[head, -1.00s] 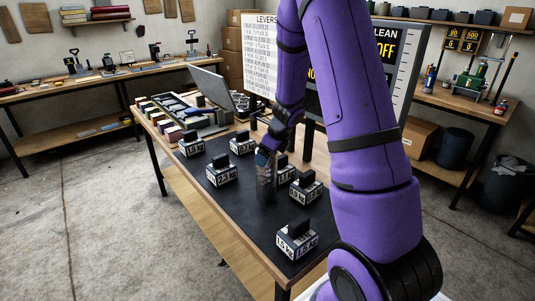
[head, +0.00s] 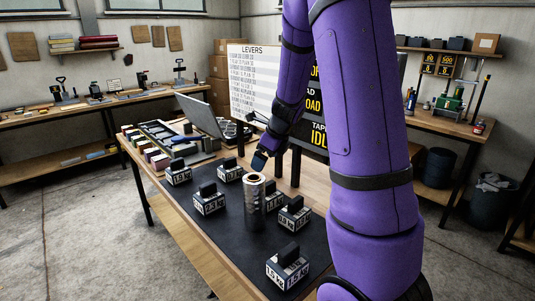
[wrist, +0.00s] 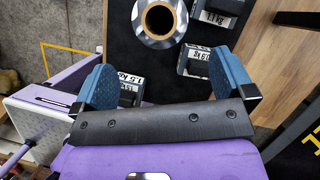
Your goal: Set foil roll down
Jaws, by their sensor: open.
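The foil roll (head: 254,206), a grey metallic cylinder with a tan core, stands upright on the black mat (head: 222,232) of the table, among labelled weights. In the wrist view the roll (wrist: 141,28) shows end-on at the top, its dark core hole facing the camera. My gripper (head: 261,160) is by the roll's top end in the head view, partly hidden by its own wrist. In the wrist view its two blue fingers (wrist: 164,78) are wide apart with nothing held between them. The roll lies beyond the fingertips, apart from them.
Several dark block weights stand around the roll, including one behind left (head: 229,170), one to the right (head: 294,212) and one at the front (head: 287,265). A laptop (head: 200,114) and a lever sign (head: 252,75) stand farther back. Bare mat lies left of the front weight.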

